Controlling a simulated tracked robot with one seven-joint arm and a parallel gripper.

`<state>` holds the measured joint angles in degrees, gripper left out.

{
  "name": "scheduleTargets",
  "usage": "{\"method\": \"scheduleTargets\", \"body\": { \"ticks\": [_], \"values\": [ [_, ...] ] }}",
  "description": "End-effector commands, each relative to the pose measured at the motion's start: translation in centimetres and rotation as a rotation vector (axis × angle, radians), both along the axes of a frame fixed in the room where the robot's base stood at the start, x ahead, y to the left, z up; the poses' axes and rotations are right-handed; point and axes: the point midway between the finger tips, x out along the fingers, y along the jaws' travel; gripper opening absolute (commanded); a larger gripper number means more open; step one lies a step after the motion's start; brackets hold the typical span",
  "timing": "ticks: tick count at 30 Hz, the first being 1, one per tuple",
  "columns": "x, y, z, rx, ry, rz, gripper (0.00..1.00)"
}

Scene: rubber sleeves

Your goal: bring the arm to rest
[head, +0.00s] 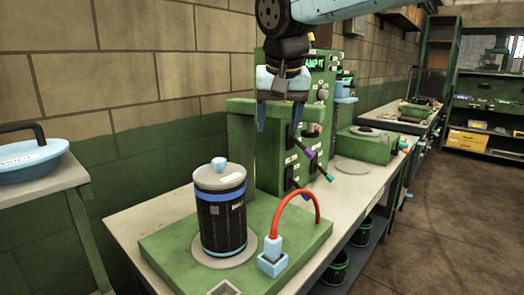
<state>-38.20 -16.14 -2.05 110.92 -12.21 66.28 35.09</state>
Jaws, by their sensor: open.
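My gripper (276,118) hangs from my blue arm at the top middle of the head view. Its two blue fingers point down and are apart, with nothing seen between them. It is above the bench, in front of the green machine panel and over the green stand. A black canister (222,222) with a white lid and blue band stands upright on the green base plate, below and left of my gripper. A red hose (294,205) arches from a light blue block (272,257) on the same plate.
The green panel (305,120) with levers stands close behind my gripper. A side table (45,185) at the left bears a blue lidded pan (32,160). The bench (130,215) runs back to the right past another green unit (365,145). Open floor (440,230) lies at the right.

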Motion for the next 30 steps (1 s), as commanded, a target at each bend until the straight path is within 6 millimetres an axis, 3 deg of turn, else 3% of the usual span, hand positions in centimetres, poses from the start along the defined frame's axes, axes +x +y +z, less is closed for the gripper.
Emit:
{"method": "scheduleTargets", "body": {
  "ticks": [1,6,15,21,30],
  "values": [
    [-0.4,-2.2,-0.5,0.005,-0.002,-0.011,0.65],
    [-2.2,-7.9,-2.6,0.011,-0.014,-0.019,0.65],
    [-7.0,-15.8,-7.0,0.012,-0.051,-0.043,0.65],
    [-10.4,-19.3,-10.4,0.001,-0.084,-0.064,0.65],
    [-12.8,-21.0,-12.9,-0.013,-0.108,-0.077,0.65]
  ]
}}
